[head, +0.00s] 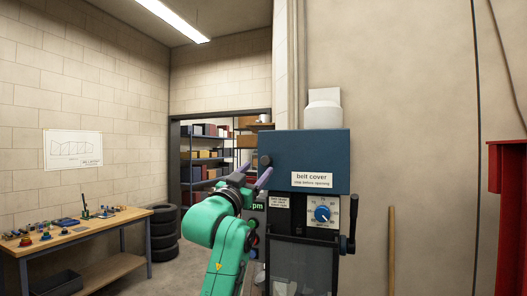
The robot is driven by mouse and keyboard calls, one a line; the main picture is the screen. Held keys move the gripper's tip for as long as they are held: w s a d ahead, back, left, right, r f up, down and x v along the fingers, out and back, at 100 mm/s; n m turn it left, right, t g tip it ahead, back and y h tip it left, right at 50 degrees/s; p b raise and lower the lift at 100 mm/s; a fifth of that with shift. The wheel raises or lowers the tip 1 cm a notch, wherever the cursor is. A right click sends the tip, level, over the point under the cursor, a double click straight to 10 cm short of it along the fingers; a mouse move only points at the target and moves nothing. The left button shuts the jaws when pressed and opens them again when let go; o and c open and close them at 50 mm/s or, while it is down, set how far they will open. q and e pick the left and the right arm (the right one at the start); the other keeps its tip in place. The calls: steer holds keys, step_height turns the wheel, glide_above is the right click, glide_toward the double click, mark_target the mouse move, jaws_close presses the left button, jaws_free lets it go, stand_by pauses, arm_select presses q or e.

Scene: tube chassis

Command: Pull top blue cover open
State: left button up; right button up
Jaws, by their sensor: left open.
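The blue belt cover (304,155) sits at the top of the machine, ahead and right of centre. It carries a white "belt cover" label and looks closed. A dark round knob (265,161) sticks out at its left edge. My left gripper (255,174) has its two purple fingers apart just left of the cover, close to the knob. I cannot tell whether a finger touches the knob. The green arm hides part of the machine's left side. My right gripper is not in view.
Below the cover is a panel with a blue dial (322,213) and a black lever (351,235) on the right. A workbench (68,240) with tools and a stack of tyres (163,232) stand at left. A red frame (508,210) is at far right.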

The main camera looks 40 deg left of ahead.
mark_target(265, 163)
arm_select(q)
steer(key=p+x, duration=0.1)
steer(key=x, duration=0.3)
steer(key=shift+w+d+r+p, duration=0.1)
steer(key=shift+w+d+p, duration=0.15)
steer(key=shift+p, duration=0.15)
steer(key=shift+s+a, duration=0.1)
steer(key=shift+a, duration=0.1)
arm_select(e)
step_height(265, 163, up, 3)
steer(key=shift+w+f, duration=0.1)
arm_select(q)
jaws_close()
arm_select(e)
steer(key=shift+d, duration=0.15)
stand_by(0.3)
